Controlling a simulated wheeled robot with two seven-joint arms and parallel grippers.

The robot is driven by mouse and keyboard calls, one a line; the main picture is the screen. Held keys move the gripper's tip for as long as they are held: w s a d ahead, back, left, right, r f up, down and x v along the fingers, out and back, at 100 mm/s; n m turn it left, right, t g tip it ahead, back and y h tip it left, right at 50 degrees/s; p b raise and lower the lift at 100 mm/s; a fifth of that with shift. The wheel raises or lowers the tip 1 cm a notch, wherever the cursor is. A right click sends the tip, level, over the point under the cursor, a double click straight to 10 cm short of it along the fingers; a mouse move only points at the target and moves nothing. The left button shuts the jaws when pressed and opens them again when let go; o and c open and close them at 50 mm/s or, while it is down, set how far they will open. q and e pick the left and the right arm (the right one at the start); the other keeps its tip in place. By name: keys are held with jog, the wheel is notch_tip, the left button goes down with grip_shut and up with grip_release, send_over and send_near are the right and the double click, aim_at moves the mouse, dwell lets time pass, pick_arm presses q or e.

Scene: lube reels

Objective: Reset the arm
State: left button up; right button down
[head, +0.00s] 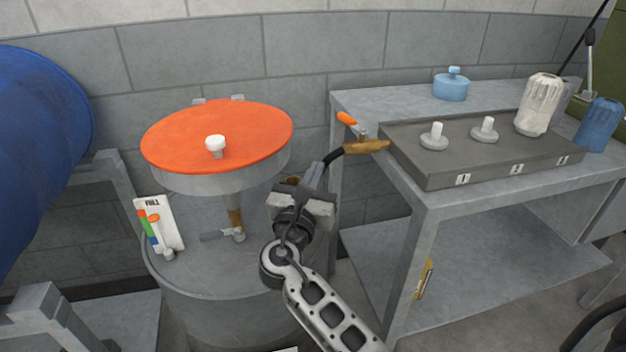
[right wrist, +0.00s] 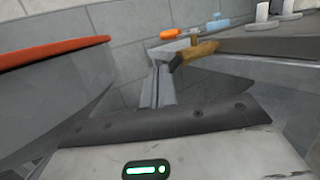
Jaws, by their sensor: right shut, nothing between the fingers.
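My right gripper (head: 318,176) is shut and empty. In the head view it is in front of the gap between the grey drum and the workbench, its arm coming up from the bottom. In the right wrist view its closed fingers (right wrist: 160,85) point toward the bench corner, near a brass nozzle (right wrist: 194,52). The nozzle with its black hose (head: 366,147) lies at the bench's left edge; I cannot tell whether the fingers touch it. My left gripper is not in view.
A drum (head: 195,285) with an orange-topped reel or lid (head: 255,135) stands left. The workbench (head: 375,104) holds a grey numbered tray (head: 432,168), a blue container (head: 450,88), a white bottle (head: 538,105) and a blue bottle (head: 600,125). A large blue barrel (head: 40,140) is far left.

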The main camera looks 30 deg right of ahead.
jog(key=shift+s+a+f, duration=0.15)
jog(key=shift+s+a, duration=0.3)
jog(key=shift+s, duration=0.05)
jog(key=s+a+f+m+g+y+p, duration=0.1)
jog(key=s+a+f+m+y, duration=0.1)
jog(key=s+f+m+y, duration=0.5)
jog(key=s+a+f+m+g+y, duration=0.1)
jog(key=s+a+f+m+y, duration=0.25)
jog(key=f, duration=0.75)
jog(key=s+a+m+g+y, duration=0.1)
jog(key=s+a+m+y, duration=0.5)
jog(key=s+m, duration=0.5)
jog(key=f+m+y, duration=0.1)
jog(key=m, duration=0.2)
jog(key=shift+s+m+g+p, duration=0.2)
jog(key=shift+m+g+p, duration=0.1)
jog(key=shift+m+g, duration=0.1)
